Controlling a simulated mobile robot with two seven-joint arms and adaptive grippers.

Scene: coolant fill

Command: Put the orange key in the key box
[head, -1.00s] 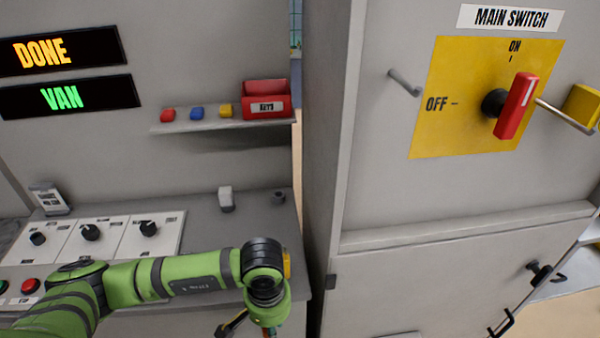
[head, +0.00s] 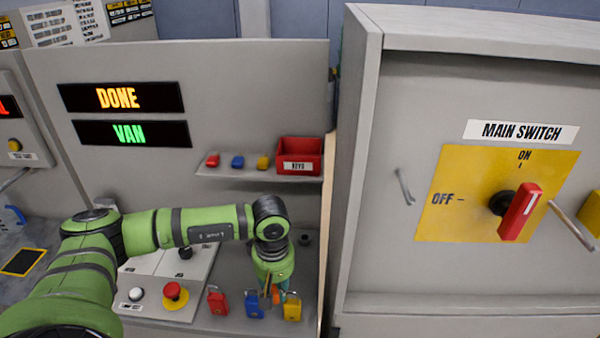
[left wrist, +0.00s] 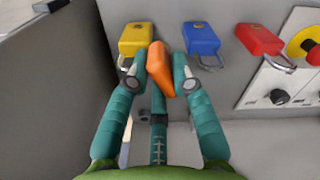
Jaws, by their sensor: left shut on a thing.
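The orange key (left wrist: 159,68) is between the teal fingers of my left gripper (left wrist: 160,82) in the left wrist view, and they are shut on it. In the head view, my left gripper (head: 273,294) points down over the console front, near the padlocks, and the key is only a small orange patch there. The key box (head: 299,157) is a red open-topped bin labelled KEYS at the right end of a small wall shelf, above and behind the gripper. My right gripper is not in view.
Red (head: 217,301), blue (head: 253,304) and yellow (head: 292,307) padlocks are at the console's front. Small red (head: 212,160), blue (head: 237,162) and yellow (head: 262,162) pieces sit on the shelf (head: 225,174) left of the box. The main switch cabinet (head: 360,180) stands to the right.

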